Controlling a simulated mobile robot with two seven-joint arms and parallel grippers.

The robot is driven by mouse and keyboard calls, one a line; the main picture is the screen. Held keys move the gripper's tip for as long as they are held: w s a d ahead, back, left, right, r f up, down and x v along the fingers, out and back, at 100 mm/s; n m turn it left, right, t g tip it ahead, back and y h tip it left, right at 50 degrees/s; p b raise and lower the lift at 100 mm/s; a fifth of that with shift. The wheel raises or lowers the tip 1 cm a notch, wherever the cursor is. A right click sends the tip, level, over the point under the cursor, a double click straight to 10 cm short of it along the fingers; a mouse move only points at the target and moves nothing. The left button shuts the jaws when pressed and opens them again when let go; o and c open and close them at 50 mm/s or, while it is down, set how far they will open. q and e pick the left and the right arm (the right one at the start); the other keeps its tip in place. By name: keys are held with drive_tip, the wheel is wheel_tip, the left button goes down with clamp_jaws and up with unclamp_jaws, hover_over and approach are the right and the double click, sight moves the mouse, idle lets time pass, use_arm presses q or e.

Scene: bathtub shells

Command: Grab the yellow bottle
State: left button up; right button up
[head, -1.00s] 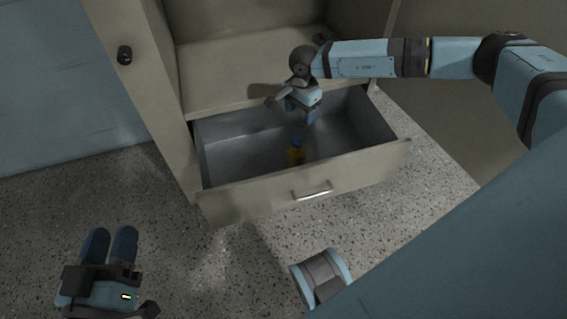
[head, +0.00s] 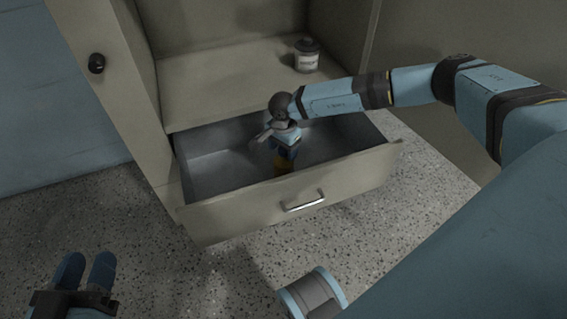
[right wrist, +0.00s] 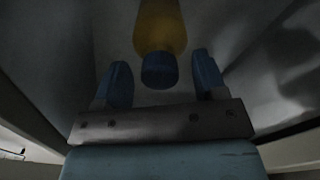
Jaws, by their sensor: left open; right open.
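My right gripper (head: 286,155) is open and reaches down into the drawer at the bottle. Its fingers (right wrist: 163,80) stand apart on either side of the cap, with gaps visible. My left gripper (head: 86,270) is open and empty at the lower left, over the floor.
A dark-lidded jar with a pale label (head: 307,57) stands on the cabinet shelf (head: 220,85) above the drawer. The drawer's front panel with its metal handle (head: 304,201) and its side walls surround my right gripper. Speckled floor (head: 190,280) is clear in front.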

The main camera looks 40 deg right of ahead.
drive_tip(key=shift+f, duration=0.55)
drive_tip(key=shift+r, duration=0.1)
clamp_jaws()
